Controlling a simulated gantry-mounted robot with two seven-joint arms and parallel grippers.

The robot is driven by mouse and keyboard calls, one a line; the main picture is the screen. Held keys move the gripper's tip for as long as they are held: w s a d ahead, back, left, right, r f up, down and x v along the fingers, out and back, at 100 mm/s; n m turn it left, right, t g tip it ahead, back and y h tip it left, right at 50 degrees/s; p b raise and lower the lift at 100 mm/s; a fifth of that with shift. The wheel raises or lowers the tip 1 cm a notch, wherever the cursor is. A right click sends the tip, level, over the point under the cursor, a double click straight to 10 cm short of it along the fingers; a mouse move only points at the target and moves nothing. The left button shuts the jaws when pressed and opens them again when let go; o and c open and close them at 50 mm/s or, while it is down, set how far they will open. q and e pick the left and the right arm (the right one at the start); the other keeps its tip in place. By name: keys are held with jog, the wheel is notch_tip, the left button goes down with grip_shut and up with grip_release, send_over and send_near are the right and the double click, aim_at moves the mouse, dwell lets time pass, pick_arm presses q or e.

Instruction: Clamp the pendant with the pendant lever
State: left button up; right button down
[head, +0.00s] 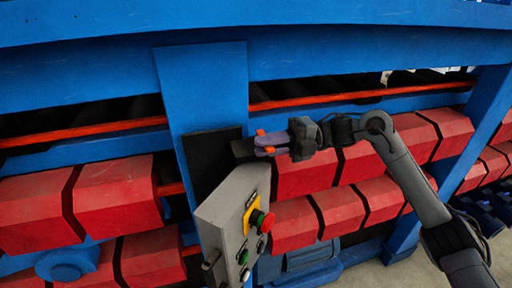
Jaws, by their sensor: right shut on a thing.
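The pendant (232,222) is a grey control box in front of the blue post, tilted in the picture. It has a red mushroom button on a yellow plate, and green and dark buttons below. A dark bar (242,150), which looks like the pendant lever, sticks out above the pendant's top, beside a black plate. My right gripper (263,145), with orange marks at its fingers, reaches in from the right and is shut on this bar. The fingers hide its right end. I cannot tell whether the lever presses on the pendant. My left gripper is not in view.
A blue post (203,90) stands behind the pendant, joined to blue beams. Rows of red blocks (120,200) lie on both sides. An orange-red rail (85,132) runs across behind. Grey floor shows at the lower right.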

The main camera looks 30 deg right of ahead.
dwell(0.4)
jog(key=c, duration=1.2)
grip_release()
jog(key=b+v, duration=0.1)
jog(key=v, duration=1)
jog(key=shift+w, duration=0.1)
